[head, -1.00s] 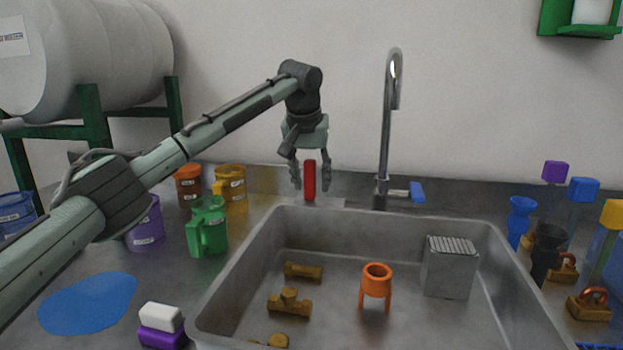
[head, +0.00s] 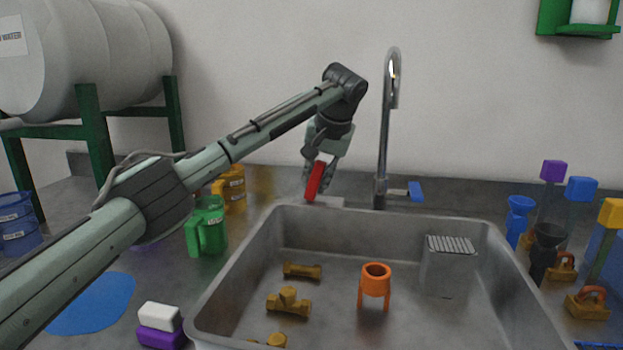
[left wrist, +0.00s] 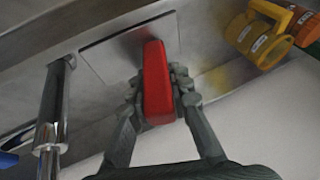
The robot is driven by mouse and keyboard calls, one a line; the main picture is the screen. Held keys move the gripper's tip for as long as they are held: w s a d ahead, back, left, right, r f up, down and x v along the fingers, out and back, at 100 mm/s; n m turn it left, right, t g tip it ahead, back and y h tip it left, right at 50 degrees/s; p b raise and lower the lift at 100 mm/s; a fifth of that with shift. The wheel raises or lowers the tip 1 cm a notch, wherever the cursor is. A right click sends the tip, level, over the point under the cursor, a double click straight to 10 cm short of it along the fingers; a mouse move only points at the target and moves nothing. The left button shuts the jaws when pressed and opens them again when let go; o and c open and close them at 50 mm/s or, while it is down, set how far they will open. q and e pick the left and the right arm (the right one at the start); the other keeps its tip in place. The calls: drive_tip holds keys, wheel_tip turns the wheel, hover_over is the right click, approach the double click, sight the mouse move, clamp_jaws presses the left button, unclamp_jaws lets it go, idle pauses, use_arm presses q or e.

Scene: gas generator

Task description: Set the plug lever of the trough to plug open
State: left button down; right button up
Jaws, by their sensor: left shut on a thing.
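The red plug lever (head: 315,181) stands at the back edge of the grey trough (head: 240,262), left of the faucet, and leans to the right at its top. It also shows in the left wrist view (left wrist: 157,85), rising from a metal plate (left wrist: 130,45). My left gripper (head: 318,188) is shut on the lever, with a finger on each side of it; the fingers also show in the left wrist view (left wrist: 158,95). My right gripper is not in view.
The faucet (head: 386,130) with its blue handle (head: 416,192) stands close to the right of my left gripper. Green (head: 208,226) and yellow (head: 236,187) jugs stand to the left. The trough holds an orange stand (head: 376,283), a grey box (head: 447,267) and brass fittings (head: 289,302).

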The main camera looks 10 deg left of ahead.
use_arm(q)
drive_tip(key=shift+d+f+m+y, duration=0.15)
drive_tip(key=shift+d+m+y, duration=0.2)
drive_tip(key=shift+y, duration=0.75)
drive_tip(key=c, duration=1.4)
unclamp_jaws()
drive_tip(key=shift+o, duration=0.2)
